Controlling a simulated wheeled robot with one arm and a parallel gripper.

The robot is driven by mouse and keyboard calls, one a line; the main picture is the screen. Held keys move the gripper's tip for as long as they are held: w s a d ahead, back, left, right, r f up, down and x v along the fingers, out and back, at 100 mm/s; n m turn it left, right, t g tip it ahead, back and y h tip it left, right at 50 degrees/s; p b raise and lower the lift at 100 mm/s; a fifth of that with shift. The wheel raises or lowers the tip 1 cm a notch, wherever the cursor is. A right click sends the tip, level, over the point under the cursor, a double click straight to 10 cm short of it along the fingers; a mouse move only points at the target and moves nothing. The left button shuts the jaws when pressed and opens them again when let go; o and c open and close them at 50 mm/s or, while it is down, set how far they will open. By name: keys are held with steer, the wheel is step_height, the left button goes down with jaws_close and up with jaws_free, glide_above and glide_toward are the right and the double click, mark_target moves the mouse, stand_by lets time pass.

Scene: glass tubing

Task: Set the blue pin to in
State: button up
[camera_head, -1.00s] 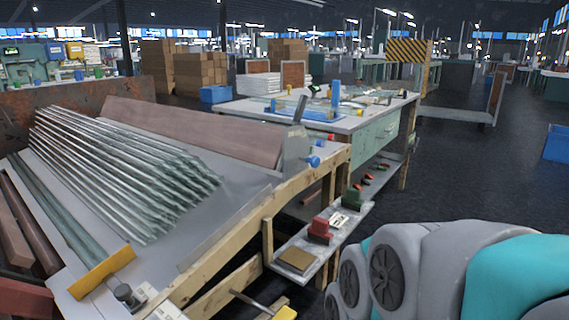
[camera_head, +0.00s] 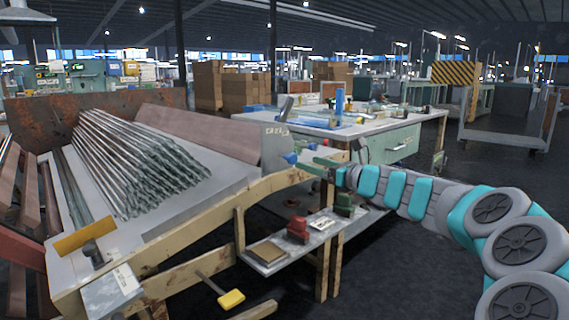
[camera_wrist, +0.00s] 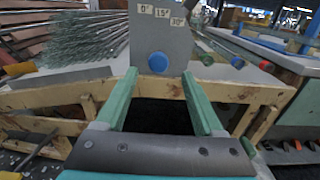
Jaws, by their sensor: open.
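The blue pin (camera_wrist: 158,62) shows in the wrist view as a round blue knob, low on an upright grey plate (camera_wrist: 158,38) marked 0°, 15° and 30°. In the head view the pin (camera_head: 290,158) stands at the near right corner of the sloped rack bench. My gripper (camera_wrist: 158,77) is open and empty. Its two green fingers point at the plate, with the pin centred between their tips in the picture. In the head view my gripper (camera_head: 318,164) is just right of the pin. I cannot tell the remaining gap.
Glass tubes (camera_head: 130,160) lie stacked on the bench left of the plate. The bench's wooden edge (camera_wrist: 60,94) runs below the pin. A shelf (camera_head: 300,238) with red and green blocks is below.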

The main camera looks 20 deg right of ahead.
mark_target(294, 158)
steer(key=x, duration=0.6)
steer(key=shift+w+a+b, duration=0.15)
steer(key=shift+w+b, duration=0.2)
steer(key=shift+w, duration=0.05)
steer(key=shift+w+a+r, duration=0.1)
steer(key=shift+w+a, duration=0.05)
steer(key=shift+w, duration=0.2)
jaws_close()
stand_by(0.8)
